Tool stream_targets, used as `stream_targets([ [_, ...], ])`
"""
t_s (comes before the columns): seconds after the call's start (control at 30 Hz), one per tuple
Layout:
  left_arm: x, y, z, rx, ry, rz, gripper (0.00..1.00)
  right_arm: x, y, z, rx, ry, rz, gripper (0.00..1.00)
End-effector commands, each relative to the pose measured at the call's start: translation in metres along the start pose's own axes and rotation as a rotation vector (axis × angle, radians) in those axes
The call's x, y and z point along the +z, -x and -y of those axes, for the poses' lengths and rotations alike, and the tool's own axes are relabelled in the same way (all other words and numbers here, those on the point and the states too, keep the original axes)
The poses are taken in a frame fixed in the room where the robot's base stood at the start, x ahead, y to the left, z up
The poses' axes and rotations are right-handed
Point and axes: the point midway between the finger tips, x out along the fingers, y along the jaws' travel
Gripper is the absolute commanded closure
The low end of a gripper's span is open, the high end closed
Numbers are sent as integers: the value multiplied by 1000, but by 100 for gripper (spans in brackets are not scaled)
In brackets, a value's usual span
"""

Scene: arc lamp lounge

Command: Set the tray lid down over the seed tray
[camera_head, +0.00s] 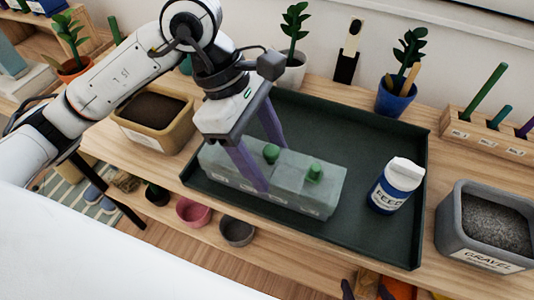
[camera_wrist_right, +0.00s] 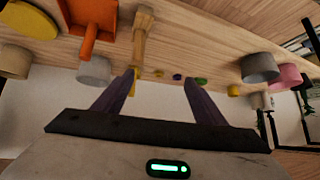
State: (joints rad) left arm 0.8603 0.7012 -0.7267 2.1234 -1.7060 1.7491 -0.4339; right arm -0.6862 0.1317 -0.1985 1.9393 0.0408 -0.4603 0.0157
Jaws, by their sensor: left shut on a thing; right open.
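The tray lid (camera_head: 294,164) is pale, cloudy grey-green with two green knobs on top. It is over the seed tray (camera_head: 305,208), a long grey-green box with small labels along its front, standing on the dark green work tray (camera_head: 360,245). Lid and seed tray look lined up, but I cannot tell whether the lid rests fully on the rim. My left gripper (camera_head: 268,168) is shut on the lid from above, one purple finger in front and one behind. My right gripper (camera_wrist_right: 160,84) is open and empty in the right wrist view, away from the lid.
A blue and white feed bottle (camera_head: 395,187) stands right of the seed tray. A gravel bin (camera_head: 472,256) is at the far right and a soil tub (camera_head: 150,138) at the left. Potted plants line the back.

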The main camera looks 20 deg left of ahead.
Motion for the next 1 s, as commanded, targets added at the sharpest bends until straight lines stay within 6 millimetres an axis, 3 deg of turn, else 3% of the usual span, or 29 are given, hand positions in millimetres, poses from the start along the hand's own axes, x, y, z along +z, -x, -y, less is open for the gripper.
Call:
stream_targets([
  [0.23,0,0,0,1,0,0,70,0,0,0,0,0,0,35],
  [0.27,0,0,0,1,0,0,38,0,0,0,0,0,0,35],
  [0.37,0,0,0,1,0,0,21,1,0,0,0,0,1,35],
  [0.8,0,0,0,0,0,0,19,2,0,1,-2,7,10,35],
  [0.87,0,0,0,0,0,0,19,-13,6,11,-16,14,-3,35],
  [1.0,0,34,-2,8,0,-1,19,-15,6,11,-16,12,-7,35],
])
